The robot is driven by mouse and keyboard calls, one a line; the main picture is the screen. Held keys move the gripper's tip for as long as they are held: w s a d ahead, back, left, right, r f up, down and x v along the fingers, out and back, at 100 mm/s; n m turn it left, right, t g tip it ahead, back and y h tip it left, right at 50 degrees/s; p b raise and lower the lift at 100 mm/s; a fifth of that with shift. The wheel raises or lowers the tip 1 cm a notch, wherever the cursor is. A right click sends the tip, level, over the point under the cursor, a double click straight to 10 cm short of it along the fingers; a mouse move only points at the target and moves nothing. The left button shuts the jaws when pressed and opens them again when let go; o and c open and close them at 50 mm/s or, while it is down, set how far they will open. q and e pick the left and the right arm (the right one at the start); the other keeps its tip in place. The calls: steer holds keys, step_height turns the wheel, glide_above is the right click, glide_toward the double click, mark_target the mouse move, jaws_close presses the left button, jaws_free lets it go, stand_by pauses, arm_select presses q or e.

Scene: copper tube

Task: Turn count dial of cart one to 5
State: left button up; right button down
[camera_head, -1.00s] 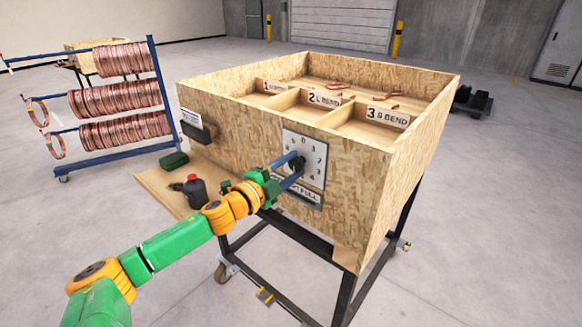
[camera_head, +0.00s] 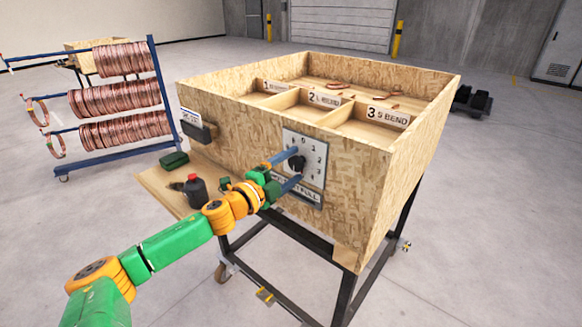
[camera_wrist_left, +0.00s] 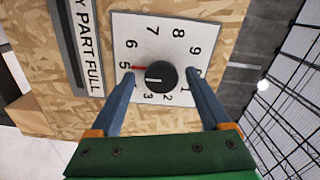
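The count dial is a black knob (camera_head: 297,163) on a white number plate (camera_head: 318,150) on the front of the wooden cart (camera_head: 250,130). In the left wrist view the knob (camera_wrist_left: 161,77) sits among printed digits. A red mark (camera_wrist_left: 140,68) lies between the knob and the 5. My left gripper (camera_head: 299,165) is at the dial. In the left wrist view its two blue fingers (camera_wrist_left: 160,73) stand apart on either side of the knob, with a gap on each side. The gripper is open and empty. My right gripper is not in view.
A label (camera_head: 297,191) reading "PART FULL" is below the dial. A rack with copper coils (camera_head: 115,97) stands at the left. Floor around the cart is mostly clear.

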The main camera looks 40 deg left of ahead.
arm_select(q)
steer(key=shift+s+a+f+b, duration=0.1)
steer(key=shift+s+f+b, duration=0.05)
steer(key=shift+s+b, duration=0.3)
steer(key=s, duration=0.6)
steer(key=shift+a+r, duration=0.2)
steer(key=shift+r, duration=0.05)
steer(key=shift+s, duration=0.1)
